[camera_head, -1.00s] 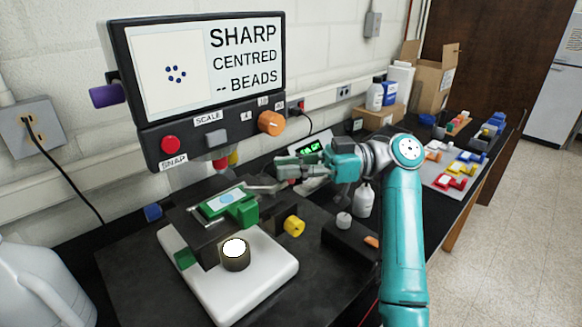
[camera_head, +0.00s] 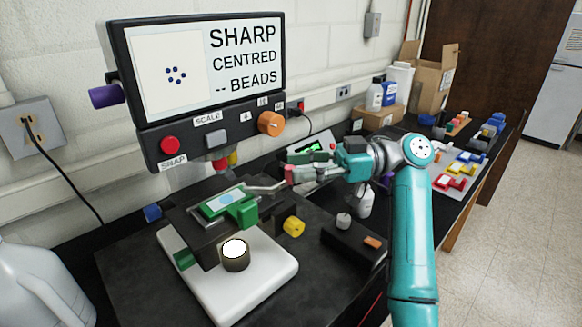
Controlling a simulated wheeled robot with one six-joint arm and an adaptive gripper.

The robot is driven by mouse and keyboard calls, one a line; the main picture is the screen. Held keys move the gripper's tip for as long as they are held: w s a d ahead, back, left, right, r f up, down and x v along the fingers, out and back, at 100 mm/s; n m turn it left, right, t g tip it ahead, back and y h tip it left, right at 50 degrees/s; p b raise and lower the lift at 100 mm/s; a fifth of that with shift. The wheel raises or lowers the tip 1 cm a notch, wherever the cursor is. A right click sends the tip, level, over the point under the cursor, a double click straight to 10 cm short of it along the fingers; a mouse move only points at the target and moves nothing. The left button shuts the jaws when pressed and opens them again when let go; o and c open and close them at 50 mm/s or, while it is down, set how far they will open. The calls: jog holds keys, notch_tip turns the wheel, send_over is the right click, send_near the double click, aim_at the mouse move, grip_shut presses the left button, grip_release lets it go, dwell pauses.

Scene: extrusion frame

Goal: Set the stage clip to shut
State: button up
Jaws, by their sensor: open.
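The stage clip (camera_head: 265,188) is a thin grey metal lever at the back right edge of the dark microscope stage (camera_head: 183,219). It points right, away from the green-edged slide (camera_head: 222,202), and ends in a red-pink tip (camera_head: 290,174). A green block (camera_head: 243,212) sits at the slide's right side. My gripper (camera_head: 294,166) is open, just behind and right of the clip's tip. Its fingers point left. I cannot tell whether a finger touches the tip.
The monitor (camera_head: 195,85) reads "SHARP CENTRED -- BEADS" and hangs above and behind the stage. A yellow knob (camera_head: 294,227) and a dark box (camera_head: 350,245) stand right of the stage. Bottles (camera_head: 375,96) and cartons (camera_head: 432,85) are at the back right.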

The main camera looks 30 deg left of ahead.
jog(key=v, duration=0.9)
jog(key=shift+w+d, duration=0.2)
